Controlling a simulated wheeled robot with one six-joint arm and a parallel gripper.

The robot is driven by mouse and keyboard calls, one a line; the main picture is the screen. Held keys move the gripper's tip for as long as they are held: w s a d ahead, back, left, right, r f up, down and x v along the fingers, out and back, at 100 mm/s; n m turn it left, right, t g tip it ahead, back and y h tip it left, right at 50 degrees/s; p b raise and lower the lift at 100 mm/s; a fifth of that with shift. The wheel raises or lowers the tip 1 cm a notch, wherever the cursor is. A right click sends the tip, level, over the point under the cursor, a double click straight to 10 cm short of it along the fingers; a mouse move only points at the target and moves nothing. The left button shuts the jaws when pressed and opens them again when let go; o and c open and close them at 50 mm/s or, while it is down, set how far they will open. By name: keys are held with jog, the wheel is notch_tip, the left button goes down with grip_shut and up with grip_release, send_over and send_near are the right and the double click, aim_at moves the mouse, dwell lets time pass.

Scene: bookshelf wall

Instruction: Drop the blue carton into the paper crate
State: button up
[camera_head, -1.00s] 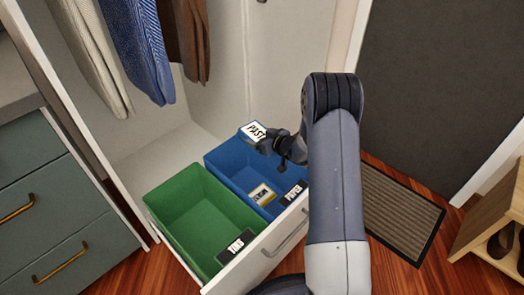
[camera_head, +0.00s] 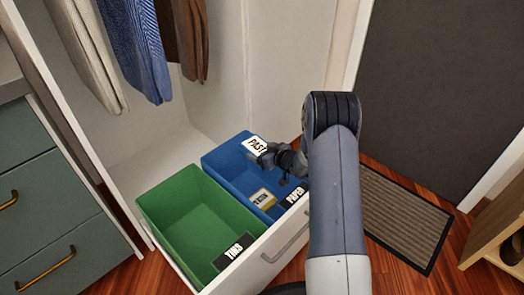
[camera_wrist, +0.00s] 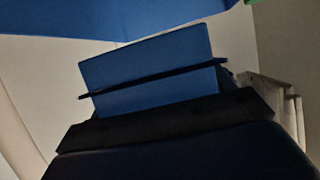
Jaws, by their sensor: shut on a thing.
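The blue carton (camera_head: 255,145) shows a white label reading "PAST" in the head view. My gripper (camera_head: 270,157) is shut on it and holds it over the blue crate labelled "PAPER" (camera_head: 222,162). In the wrist view the carton's blue side (camera_wrist: 150,70) fills the middle, with a dark finger bar across it. A blue wall of the paper crate (camera_wrist: 60,20) shows beyond it. I cannot tell whether the carton is below the crate's rim. A small yellow and white box (camera_head: 263,198) lies inside the paper crate near its front.
A green crate labelled "TINS" (camera_head: 178,205) stands just left of the paper crate in the same pulled-out white drawer (camera_head: 285,250). Clothes (camera_head: 135,45) hang above at the back left. A doormat (camera_head: 400,215) lies on the floor at right.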

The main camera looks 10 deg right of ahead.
jog(key=o, duration=1)
jog(key=p+v, duration=0.2)
jog(key=v, duration=0.5)
jog(key=shift+s+d+p, duration=0.15)
jog(key=shift+s+p, duration=0.05)
jog(key=shift+p, duration=0.1)
jog(key=b+x, duration=0.3)
jog(key=x, duration=0.4)
jog(key=shift+w+a+f, duration=0.2)
notch_tip(320, 180, up, 4)
jog(key=p, duration=0.3)
jog(key=shift+p, duration=0.3)
jog(key=shift+r+p, duration=0.95)
jog(key=shift+r, duration=0.15)
